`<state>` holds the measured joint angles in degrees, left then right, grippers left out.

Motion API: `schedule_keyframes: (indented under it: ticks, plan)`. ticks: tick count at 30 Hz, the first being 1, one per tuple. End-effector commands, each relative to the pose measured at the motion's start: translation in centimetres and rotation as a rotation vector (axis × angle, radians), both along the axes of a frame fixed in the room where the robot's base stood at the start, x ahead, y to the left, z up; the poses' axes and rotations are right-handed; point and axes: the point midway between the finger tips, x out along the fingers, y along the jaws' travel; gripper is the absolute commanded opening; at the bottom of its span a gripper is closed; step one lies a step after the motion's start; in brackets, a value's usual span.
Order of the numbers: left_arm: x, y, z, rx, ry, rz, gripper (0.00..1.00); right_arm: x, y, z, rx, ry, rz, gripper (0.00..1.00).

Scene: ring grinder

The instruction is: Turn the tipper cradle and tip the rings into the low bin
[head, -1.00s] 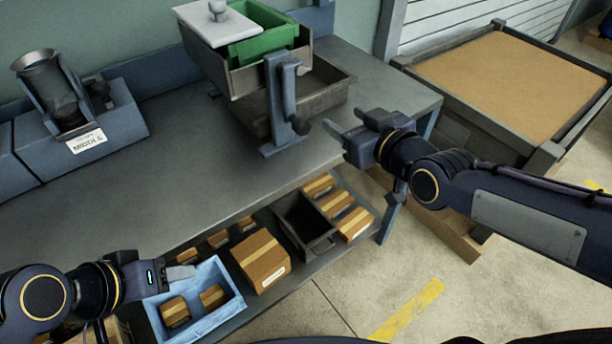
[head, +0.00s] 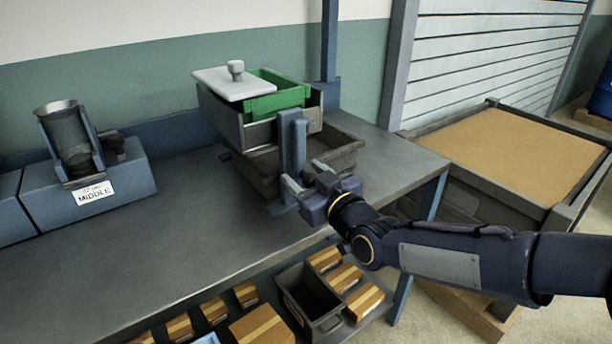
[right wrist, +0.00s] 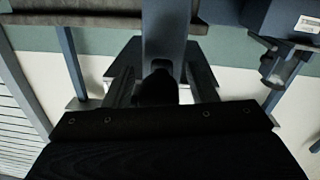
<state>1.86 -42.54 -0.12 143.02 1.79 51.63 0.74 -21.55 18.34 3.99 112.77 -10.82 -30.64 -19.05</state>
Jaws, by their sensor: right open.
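The tipper cradle (head: 226,118) is a grey tray on the bench, on a blue-grey upright post (head: 291,140). It holds a green bin (head: 280,104) partly covered by a white lid (head: 228,84) with a knob. The low bin (head: 345,156) is a dark grey open tray below and behind the cradle. My right gripper (head: 299,187) is open in front of the post. In the right wrist view its fingers stand either side of the dark crank knob (right wrist: 158,88); I cannot tell whether they touch it. No rings are visible. My left gripper is out of view.
A blue machine (head: 110,190) labelled MIDDLE with a metal cup stands at the left of the bench (head: 170,245). The bench between is clear. Below are several cardboard boxes and a dark crate (head: 308,297). A large sand-coloured pallet box (head: 490,150) stands at right.

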Motion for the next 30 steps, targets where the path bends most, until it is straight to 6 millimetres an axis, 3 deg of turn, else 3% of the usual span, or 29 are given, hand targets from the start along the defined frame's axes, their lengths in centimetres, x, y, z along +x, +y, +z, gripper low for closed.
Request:
schedule_keyframes:
  ticks: [8, 20, 30]
  plan:
    - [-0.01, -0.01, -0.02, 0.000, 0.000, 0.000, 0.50, 0.16, 0.10, 0.02, 0.000, 0.000, 0.000, 0.52]
    - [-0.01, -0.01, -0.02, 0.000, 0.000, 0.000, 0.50, 0.14, 0.08, 0.01, 0.000, 0.000, 0.000, 0.00]
    - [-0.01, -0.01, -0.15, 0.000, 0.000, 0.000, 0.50, 0.06, 0.18, -0.04, 0.012, 0.009, 0.000, 0.00]
